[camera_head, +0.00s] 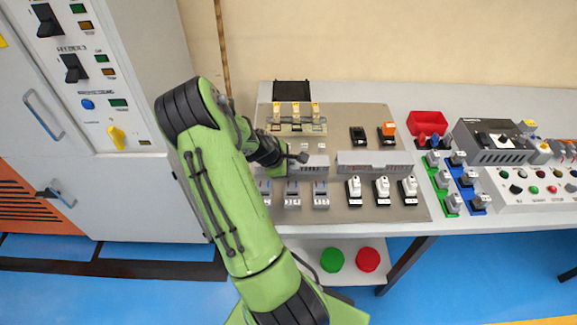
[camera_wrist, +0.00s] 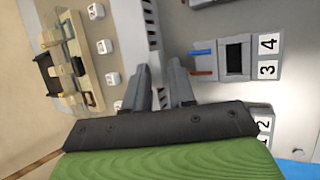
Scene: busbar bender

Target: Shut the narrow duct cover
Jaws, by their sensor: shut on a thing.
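The narrow duct (camera_head: 314,163) is a short grey slotted channel on the beige panel, left of a wider duct. In the wrist view its light grey slotted side (camera_wrist: 152,38) runs up from between my fingers. My gripper (camera_head: 296,158) reaches in from the left at the narrow duct's left part. In the wrist view my gripper (camera_wrist: 161,82) has its two dark grey fingers close together, with a thin light grey piece between them that appears to be the narrow duct cover (camera_wrist: 156,76). The fingers hide much of it, and I cannot tell the cover's exact angle.
The wider duct (camera_head: 375,162) is to the right. Terminal blocks (camera_head: 320,196) and white-topped breakers (camera_head: 382,188) stand in front, and a busbar block (camera_head: 298,120) behind. A grey cabinet (camera_head: 100,110) is left of my arm. Bare panel (camera_head: 345,112) shows toward the back.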

